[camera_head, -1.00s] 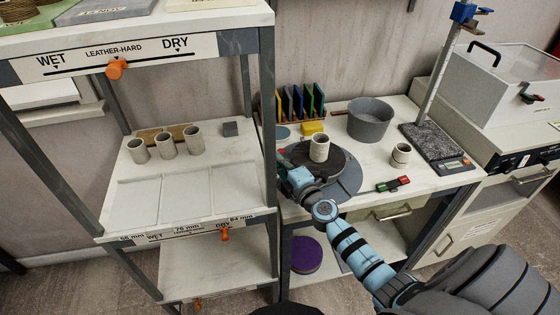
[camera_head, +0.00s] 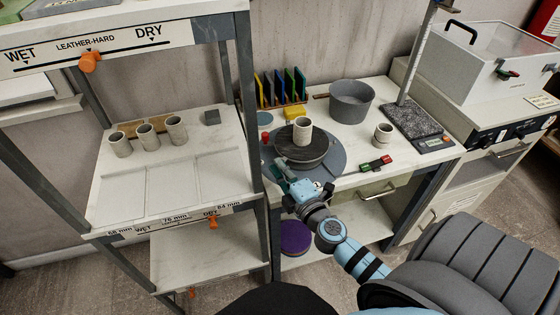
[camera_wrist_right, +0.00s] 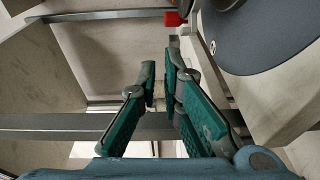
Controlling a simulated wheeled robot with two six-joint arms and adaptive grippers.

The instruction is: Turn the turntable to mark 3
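The turntable (camera_head: 322,160) is a dark round wheel head over a wider grey disc, at the left end of the workbench. A pale clay cylinder (camera_head: 302,131) stands upright on it. The grey disc (camera_wrist_right: 265,45) also fills the upper right of the right wrist view, with a small pale mark near its edge that I cannot read. My right gripper (camera_head: 279,175) is at the near left side of the disc, in front of the bench edge. In the right wrist view its green fingers (camera_wrist_right: 161,68) stand apart with nothing between them, clear of the disc. My left gripper is not in view.
A shelf rack post (camera_head: 245,110) stands close left of the turntable. A grey bowl (camera_head: 351,104), a small cup (camera_head: 383,134) and a red-green switch box (camera_head: 376,165) are on the bench. A gauge stand (camera_head: 412,122) is at right. Several clay cylinders (camera_head: 148,135) stand on the shelf.

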